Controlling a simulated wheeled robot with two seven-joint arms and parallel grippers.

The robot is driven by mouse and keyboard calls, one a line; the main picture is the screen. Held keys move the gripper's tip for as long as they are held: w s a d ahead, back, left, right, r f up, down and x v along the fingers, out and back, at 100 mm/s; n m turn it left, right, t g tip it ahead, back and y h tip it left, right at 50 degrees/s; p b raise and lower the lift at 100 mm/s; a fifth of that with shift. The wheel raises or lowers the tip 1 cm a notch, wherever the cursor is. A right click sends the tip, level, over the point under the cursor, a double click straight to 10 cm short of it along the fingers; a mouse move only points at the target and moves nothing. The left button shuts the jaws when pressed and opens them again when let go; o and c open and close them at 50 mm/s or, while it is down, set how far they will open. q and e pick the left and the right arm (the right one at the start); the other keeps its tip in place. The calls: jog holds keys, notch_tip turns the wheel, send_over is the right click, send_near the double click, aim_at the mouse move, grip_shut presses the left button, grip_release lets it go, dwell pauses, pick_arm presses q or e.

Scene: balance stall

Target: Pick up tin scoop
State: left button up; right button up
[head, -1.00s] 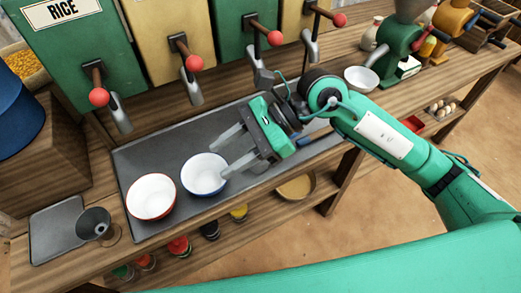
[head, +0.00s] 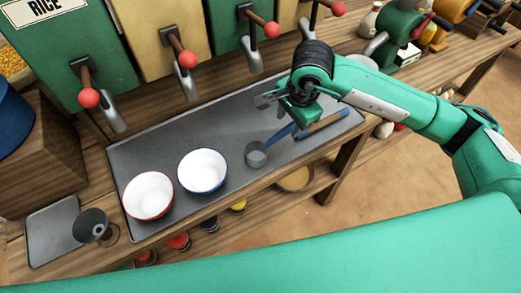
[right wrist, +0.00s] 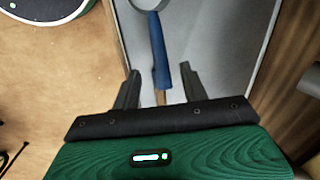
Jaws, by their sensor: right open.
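The tin scoop (head: 256,155) lies on the grey metal tray, its round grey bowl toward the tray's front edge and its blue handle running up to the right. In the right wrist view its blue handle (right wrist: 160,52) runs between the fingers, with the bowl partly cut off at the top edge. My right gripper (head: 284,110) is over the handle end, fingers apart and empty; the gripper also shows in the right wrist view (right wrist: 158,82). Whether the fingers touch the handle cannot be told. My left gripper is not in view.
A red-rimmed bowl (head: 148,195) and a blue-rimmed bowl (head: 202,171) stand on the tray (head: 225,134), left of the scoop. Dispensers with red-knobbed levers line the back. A funnel-like metal cup (head: 91,226) stands at left.

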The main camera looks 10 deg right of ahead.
aim_at(285, 131)
jog(key=shift+w+a+f, duration=0.15)
jog(key=shift+f, duration=0.8)
jog(key=f, duration=0.1)
jog(key=f+p, duration=0.1)
jog(key=f, duration=0.2)
jog(key=shift+w+a+f, duration=0.15)
jog(key=shift+w+a, duration=0.05)
jog(key=shift+w, duration=0.15)
jog(key=shift+c, duration=1.4)
grip_shut()
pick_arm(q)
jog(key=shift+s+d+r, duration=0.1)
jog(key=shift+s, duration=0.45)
